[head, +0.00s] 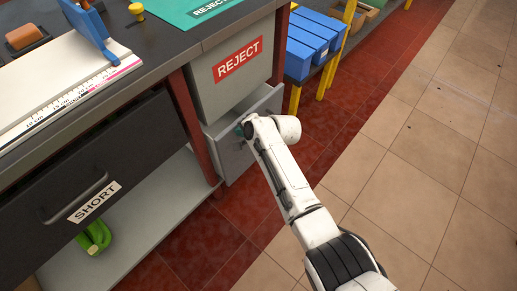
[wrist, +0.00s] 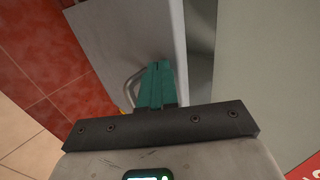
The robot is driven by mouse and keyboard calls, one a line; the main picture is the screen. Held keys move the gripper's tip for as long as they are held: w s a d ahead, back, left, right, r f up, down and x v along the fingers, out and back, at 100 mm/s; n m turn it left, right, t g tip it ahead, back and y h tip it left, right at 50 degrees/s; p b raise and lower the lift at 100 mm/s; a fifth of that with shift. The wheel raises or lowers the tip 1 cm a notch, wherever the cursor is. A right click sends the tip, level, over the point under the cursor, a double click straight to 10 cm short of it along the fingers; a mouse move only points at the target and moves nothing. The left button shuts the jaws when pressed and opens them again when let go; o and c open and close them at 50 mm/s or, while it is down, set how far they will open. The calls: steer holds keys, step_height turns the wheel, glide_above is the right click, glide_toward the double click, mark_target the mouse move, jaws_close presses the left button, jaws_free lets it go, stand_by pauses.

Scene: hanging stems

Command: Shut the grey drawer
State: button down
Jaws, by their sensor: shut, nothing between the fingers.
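The grey drawer (head: 236,160) sits low in the cabinet under the panel marked REJECT. It stands partly open, and its rim and some of its inside show. In the wrist view its light grey front (wrist: 120,35) carries a bar handle, and a darker gap shows between the front and the cabinet. My gripper (head: 242,129) is at the drawer's front, mostly hidden by my wrist in the head view. In the wrist view its teal fingers (wrist: 158,80) are together and empty, beside the handle. I cannot tell whether they touch the front.
A red post (head: 190,125) stands left of the drawer. A dark drawer marked SHORT (head: 90,165) is further left, above a shelf with a green item (head: 95,238). Blue bins (head: 310,45) stand on a yellow-legged rack behind. The tiled floor (head: 430,130) at right is clear.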

steer(key=w+a+b, duration=0.2)
steer(key=a, duration=0.1)
steer(key=shift+w+a+f+b, duration=0.1)
steer(key=shift+w+a+b, duration=0.15)
steer(key=shift+b, duration=0.1)
steer(key=shift+w+r, duration=0.15)
steer(key=shift+r, duration=0.1)
steer(key=shift+a+r, duration=0.1)
steer(key=s+d+p, duration=0.3)
steer(key=d, duration=0.1)
steer(key=p, duration=0.4)
glide_toward(233, 124)
steer(key=s+d, duration=0.2)
steer(key=d, duration=0.1)
